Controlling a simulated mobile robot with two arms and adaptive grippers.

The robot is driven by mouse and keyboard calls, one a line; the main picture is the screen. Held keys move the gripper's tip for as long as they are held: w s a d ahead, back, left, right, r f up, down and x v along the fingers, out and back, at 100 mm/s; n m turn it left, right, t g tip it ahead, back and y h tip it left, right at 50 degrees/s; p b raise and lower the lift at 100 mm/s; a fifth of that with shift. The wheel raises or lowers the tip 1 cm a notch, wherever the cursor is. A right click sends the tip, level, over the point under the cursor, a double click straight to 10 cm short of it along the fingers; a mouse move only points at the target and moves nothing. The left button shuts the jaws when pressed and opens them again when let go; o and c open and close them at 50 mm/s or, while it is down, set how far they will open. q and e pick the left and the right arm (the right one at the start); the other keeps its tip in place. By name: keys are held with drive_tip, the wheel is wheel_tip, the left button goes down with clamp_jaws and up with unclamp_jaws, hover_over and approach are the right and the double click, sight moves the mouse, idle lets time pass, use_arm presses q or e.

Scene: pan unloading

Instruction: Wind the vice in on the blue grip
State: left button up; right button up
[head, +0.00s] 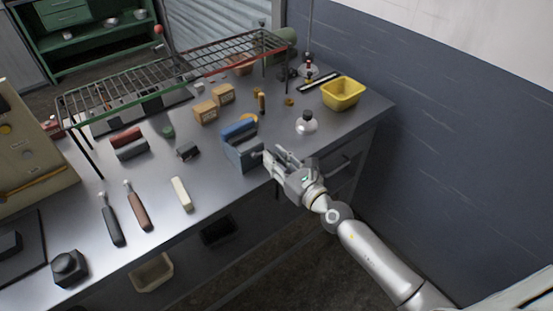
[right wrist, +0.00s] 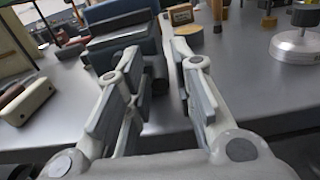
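The blue-grey vice (head: 243,156) stands at the front edge of the steel bench. The blue grip (head: 238,129) appears as a brighter blue bar at the top of the vice, behind its front part. I cannot tell how tightly the jaws sit against it. In the right wrist view the vice (right wrist: 128,58) is straight ahead, partly hidden by my fingers. My right gripper (head: 268,161) is at the vice's front side, fingers pointing at it. My left gripper is out of view.
Small cardboard boxes (head: 206,111), a silver-based knob (head: 306,124) and a yellow bin (head: 343,94) lie beyond the vice. A pale bar (head: 181,194) and two handled tools lie left. A wire rack (head: 180,67) spans the back. Bare bench surrounds the pale bar.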

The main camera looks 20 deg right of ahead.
clamp_jaws()
drive_tip(key=shift+a+f+m, duration=0.15)
drive_tip(key=shift+f+m, duration=0.25)
drive_tip(key=shift+m, duration=0.8)
drive_tip(key=shift+o, duration=2)
unclamp_jaws()
drive_tip(key=v, duration=1.2)
